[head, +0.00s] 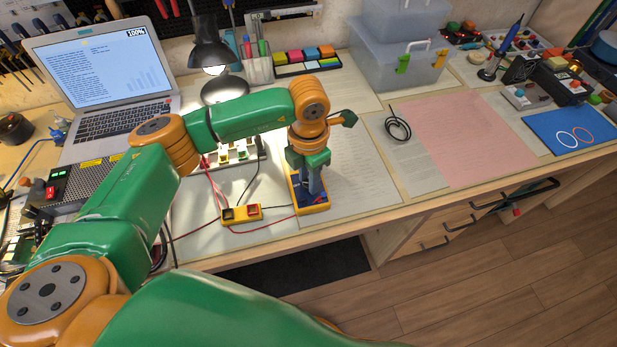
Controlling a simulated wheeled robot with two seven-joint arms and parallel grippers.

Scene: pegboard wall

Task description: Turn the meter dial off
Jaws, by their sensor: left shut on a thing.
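The meter (323,207), a small yellow-cased instrument with a dark blue face, lies on the bench in the middle of the head view. My left gripper (314,187) points down over it and is shut at the meter's face, where the dial would be. The dial itself is hidden by the fingers, so its setting cannot be read. My right gripper is not in view.
A small yellow box (241,214) with wires lies left of the meter. Behind are a desk lamp (210,50), a laptop (105,75) and clear plastic bins (385,68). A pink mat (455,135) to the right is clear.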

